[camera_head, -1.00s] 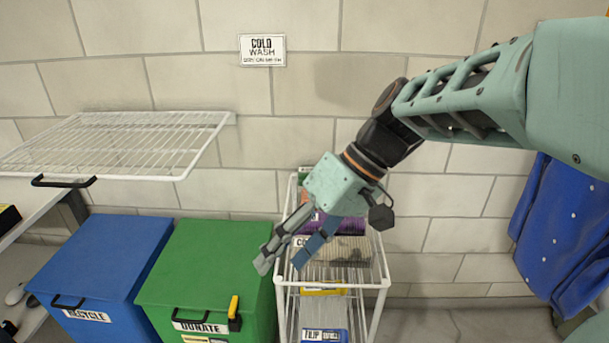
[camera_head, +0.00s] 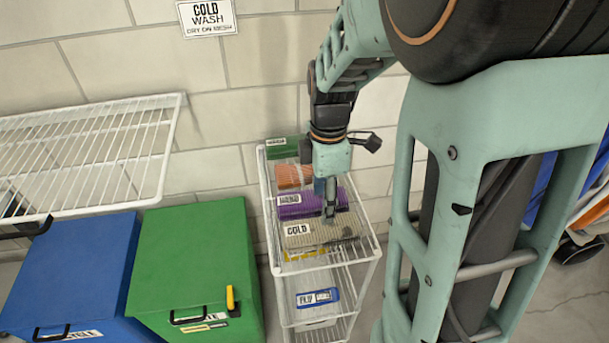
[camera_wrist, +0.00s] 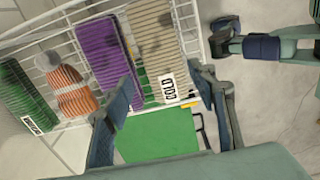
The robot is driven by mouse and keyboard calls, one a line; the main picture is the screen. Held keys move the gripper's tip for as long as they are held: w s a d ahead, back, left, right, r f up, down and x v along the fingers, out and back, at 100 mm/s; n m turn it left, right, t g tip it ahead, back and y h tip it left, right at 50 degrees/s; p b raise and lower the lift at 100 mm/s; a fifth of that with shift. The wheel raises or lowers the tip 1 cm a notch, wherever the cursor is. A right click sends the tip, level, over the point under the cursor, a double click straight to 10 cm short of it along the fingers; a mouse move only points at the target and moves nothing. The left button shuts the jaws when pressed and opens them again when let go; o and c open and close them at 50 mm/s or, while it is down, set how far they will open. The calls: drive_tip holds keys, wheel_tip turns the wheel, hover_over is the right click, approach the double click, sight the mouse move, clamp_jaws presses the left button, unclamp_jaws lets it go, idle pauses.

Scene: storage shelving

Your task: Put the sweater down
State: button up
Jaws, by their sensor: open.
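A beige ribbed folded garment, which looks like the sweater (camera_head: 318,231), lies on the top wire shelf of a white cart (camera_head: 288,265). It has a COLD label and dark stains. In the wrist view the beige garment (camera_wrist: 153,40) lies flat beside a purple folded garment (camera_wrist: 103,52). My gripper (camera_head: 329,214) points down over the top shelf, near the beige and purple garments. In the wrist view my gripper (camera_wrist: 170,78) has its fingers spread with nothing held between them. I cannot tell whether a fingertip touches the fabric.
An orange beanie (camera_head: 292,176) and a green folded item (camera_head: 283,148) lie farther back on the shelf. A green donate bin (camera_head: 190,260) and a blue bin (camera_head: 75,265) stand left. A white mesh rack (camera_head: 90,150) hangs above them. A COLD WASH sign (camera_head: 207,17) is on the wall.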

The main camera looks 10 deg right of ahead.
sight(322, 226)
wheel_tip(322, 226, down, 11)
drive_tip(key=shift+r+b, duration=0.1)
drive_tip(key=shift+b, duration=0.45)
drive_tip(key=c, duration=1.2)
drive_tip(key=shift+o, duration=0.2)
drive_tip(key=shift+r, duration=0.15)
